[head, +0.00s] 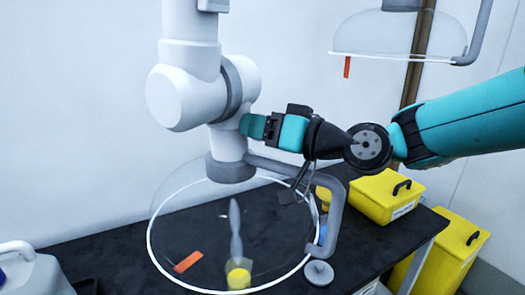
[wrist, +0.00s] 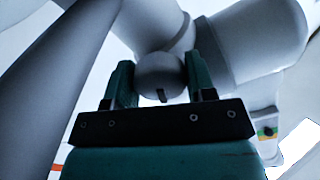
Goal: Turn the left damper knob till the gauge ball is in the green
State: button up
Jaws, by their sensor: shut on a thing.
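The damper knob (wrist: 160,72) is a round grey knob with a dark mark on its lower edge, seen in the wrist view on the grey-white extraction arm. My gripper (wrist: 160,82) is shut on it, one teal finger on each side. In the head view my gripper (head: 250,126) reaches the white duct joint (head: 222,150) above the clear hood; the knob is hidden there. A small gauge (wrist: 267,132) with green and yellow-orange parts shows at the right of the wrist view. It is too small to tell where its ball lies.
The clear hood (head: 165,215) with a white rim hangs below the duct over the black bench (head: 115,250). A grey bent handle (head: 333,215) is close under my forearm. Yellow boxes (head: 385,197) stand at right. A second hood (head: 400,35) hangs at upper right.

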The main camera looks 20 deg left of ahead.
jog(key=shift+f+n+b, duration=0.25)
jog(key=shift+n+b, duration=0.35)
jog(key=shift+b, duration=0.3)
jog(key=shift+r, duration=0.25)
jog(key=o, duration=0.9)
